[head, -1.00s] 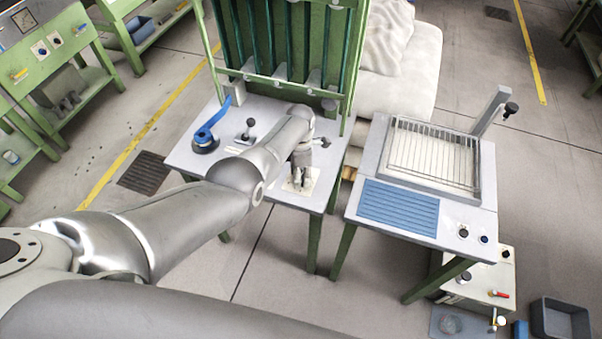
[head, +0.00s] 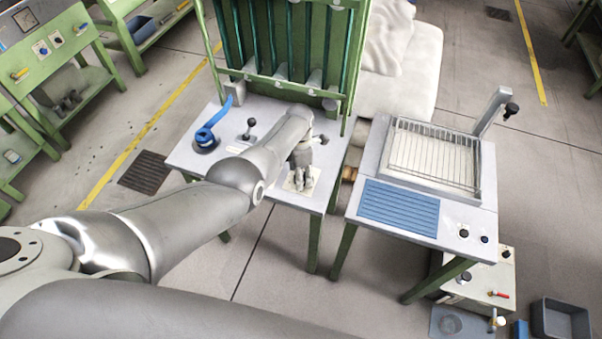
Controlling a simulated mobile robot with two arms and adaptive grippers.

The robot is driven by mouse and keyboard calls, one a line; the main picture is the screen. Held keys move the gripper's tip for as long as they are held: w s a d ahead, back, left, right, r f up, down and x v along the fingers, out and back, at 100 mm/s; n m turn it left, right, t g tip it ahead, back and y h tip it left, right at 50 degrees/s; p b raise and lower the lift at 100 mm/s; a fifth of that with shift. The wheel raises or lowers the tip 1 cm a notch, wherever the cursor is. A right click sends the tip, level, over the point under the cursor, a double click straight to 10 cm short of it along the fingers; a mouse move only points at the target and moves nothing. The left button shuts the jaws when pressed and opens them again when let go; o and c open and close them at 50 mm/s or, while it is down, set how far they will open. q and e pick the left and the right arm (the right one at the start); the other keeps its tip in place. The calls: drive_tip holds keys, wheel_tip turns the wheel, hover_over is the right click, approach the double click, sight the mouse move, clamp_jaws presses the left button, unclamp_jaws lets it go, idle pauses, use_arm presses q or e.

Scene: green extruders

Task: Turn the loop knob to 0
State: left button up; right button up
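My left arm reaches in from the left over the table of the green machine. Its gripper (head: 302,182) points down at a pale plate (head: 289,186) at the front right of that table top. The fingers are low over or at the plate. The gripper hides most of its middle, so any knob there is covered. I cannot tell whether the fingers are open or closed, or whether they touch a knob. No knob marked "loop" or "0" can be read. My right gripper is not in view.
On the same table stand a blue-handled lever (head: 208,135) and a black ball-topped lever (head: 249,128). The green frame (head: 290,80) rises behind. To the right is a grey machine (head: 399,222) with a wire grid and two dark knobs (head: 473,236). A gap separates the tables.

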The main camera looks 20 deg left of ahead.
use_arm(q)
drive_tip(key=shift+d+r, duration=0.1)
idle(0.3)
wheel_tip(320, 180, up, 12)
drive_tip(key=shift+w+a, duration=0.25)
drive_tip(key=shift+w, duration=0.05)
idle(0.4)
